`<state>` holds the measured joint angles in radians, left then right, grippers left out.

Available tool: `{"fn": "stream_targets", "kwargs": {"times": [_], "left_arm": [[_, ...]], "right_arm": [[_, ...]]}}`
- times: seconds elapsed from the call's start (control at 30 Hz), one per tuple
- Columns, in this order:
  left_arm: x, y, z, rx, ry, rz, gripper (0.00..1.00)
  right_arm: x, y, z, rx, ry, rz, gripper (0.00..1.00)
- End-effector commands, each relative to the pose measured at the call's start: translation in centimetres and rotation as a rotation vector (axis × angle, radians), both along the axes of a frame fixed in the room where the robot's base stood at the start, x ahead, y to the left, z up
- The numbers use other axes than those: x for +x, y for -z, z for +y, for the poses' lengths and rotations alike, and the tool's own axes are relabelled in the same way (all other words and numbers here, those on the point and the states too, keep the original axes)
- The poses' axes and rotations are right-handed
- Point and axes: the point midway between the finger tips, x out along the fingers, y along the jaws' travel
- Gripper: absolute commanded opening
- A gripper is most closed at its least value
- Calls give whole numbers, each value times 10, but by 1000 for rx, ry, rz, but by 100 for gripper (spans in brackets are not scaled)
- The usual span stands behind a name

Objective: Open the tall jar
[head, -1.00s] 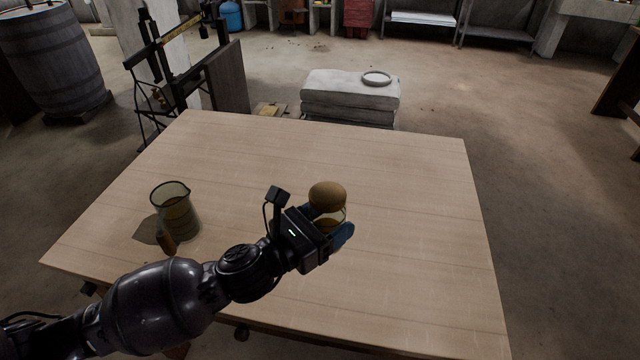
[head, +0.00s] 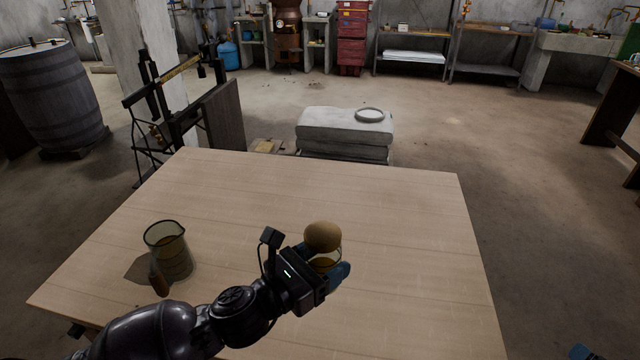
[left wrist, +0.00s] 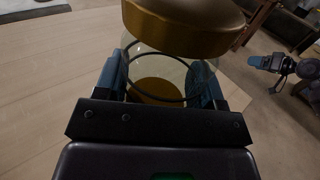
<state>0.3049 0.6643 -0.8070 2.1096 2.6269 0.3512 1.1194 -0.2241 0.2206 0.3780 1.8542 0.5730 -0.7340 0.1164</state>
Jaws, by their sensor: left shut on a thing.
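The tall jar is a clear glass jar (head: 327,262) with an amber-brown content and a rounded brown lid (head: 323,236). It stands at the right-middle of the table, and its lid sits on top. My left gripper (head: 321,268) is shut around the glass body below the lid. In the left wrist view the blue fingers flank the glass (left wrist: 160,66), and the lid (left wrist: 185,27) rises above them. My right gripper shows only as a blue tip (head: 581,352) at the lower right corner, apart from the jar. Its arm also shows at the right of the left wrist view.
A glass beaker (head: 172,250) with a brown handle stands on the table (head: 400,220) to the left. The table's right and far parts are clear. Beyond it are a beam scale (head: 170,105), stacked pale sacks or slabs (head: 345,130) with a ring on top, and a barrel (head: 52,95).

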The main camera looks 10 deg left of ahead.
Motion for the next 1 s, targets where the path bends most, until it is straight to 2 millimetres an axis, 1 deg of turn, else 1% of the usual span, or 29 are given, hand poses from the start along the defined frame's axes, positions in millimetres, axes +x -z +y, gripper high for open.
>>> {"fn": "stream_targets", "kwargs": {"times": [0.03, 0.2, 0.37, 0.5, 0.57, 0.7, 0.83, 1.0], "left_arm": [[0, -1, 0, -1, 1, -1, 0], [0, -1, 0, -1, 1, -1, 0], [0, -1, 0, -1, 1, -2, 0], [0, -1, 0, -1, 1, -2, 0], [0, -1, 0, -1, 1, -2, 0], [0, -1, 0, -1, 1, -2, 0], [0, -1, 0, -1, 1, -2, 0], [0, -1, 0, -1, 1, -2, 0]], "right_arm": [[17, -8, 11, 35, -19, -20, 82], [64, -30, 57, 156, -91, -61, 82], [101, -52, 103, 254, -170, -83, 82], [129, -75, 147, 337, -245, -93, 82], [139, -85, 166, 370, -279, -94, 82], [160, -111, 211, 443, -362, -88, 82], [175, -136, 254, 506, -442, -71, 82], [187, -170, 311, 574, -552, -29, 82]]}}
